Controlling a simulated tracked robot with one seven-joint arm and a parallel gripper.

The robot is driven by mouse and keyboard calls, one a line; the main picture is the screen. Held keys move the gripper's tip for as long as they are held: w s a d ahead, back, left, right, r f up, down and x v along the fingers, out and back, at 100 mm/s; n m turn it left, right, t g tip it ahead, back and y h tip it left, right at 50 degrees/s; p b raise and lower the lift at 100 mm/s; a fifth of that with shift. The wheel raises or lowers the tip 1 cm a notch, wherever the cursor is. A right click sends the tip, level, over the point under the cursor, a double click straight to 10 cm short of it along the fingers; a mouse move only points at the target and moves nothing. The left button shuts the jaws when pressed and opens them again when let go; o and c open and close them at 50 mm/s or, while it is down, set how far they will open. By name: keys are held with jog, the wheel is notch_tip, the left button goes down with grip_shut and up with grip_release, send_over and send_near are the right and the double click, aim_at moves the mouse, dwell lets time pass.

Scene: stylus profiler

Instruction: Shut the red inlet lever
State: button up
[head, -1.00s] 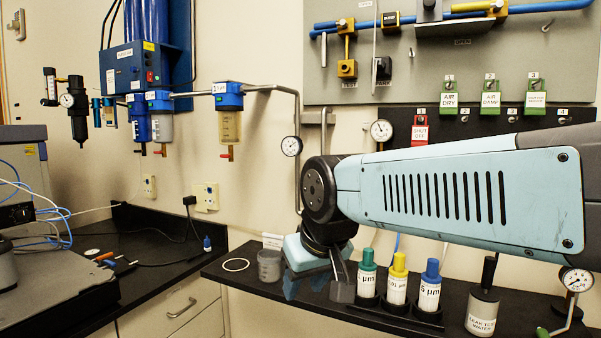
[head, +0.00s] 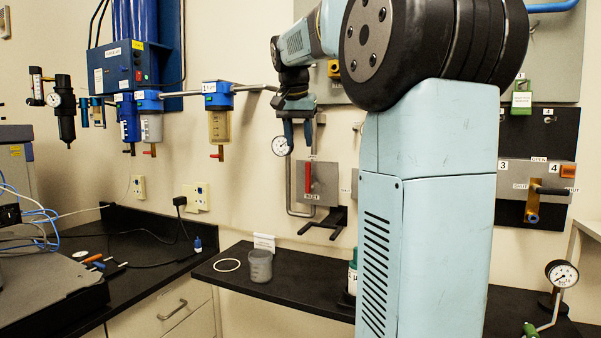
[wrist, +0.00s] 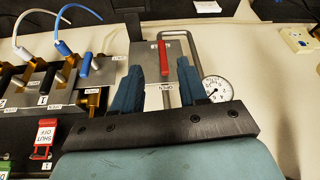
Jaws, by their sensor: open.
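The red inlet lever (head: 308,177) stands upright on a grey plate (head: 322,190) labelled INLET on the wall. In the wrist view the red lever (wrist: 163,57) lies beyond my fingers, lined up with the gap between them. My gripper (head: 298,138) is just above the plate in the head view, fingers pointing down. In the wrist view my gripper (wrist: 160,72) has its two blue fingers wide apart, with nothing between them. No contact with the lever shows.
A round gauge (head: 282,146) and a bent grey pipe (head: 290,190) are close beside the plate. A black bracket (head: 325,222) sits below it. Blue and white handles (wrist: 85,63) stand nearby in the wrist view. A grey cup (head: 259,265) stands on the bench.

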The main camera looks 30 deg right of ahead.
jog(key=m, duration=0.2)
send_near(306, 168)
jog(key=shift+h, duration=0.3)
jog(key=x, duration=1.1)
jog(key=shift+s, duration=0.1)
jog(key=shift+c, duration=0.4)
grip_shut()
jog(key=shift+a, duration=0.3)
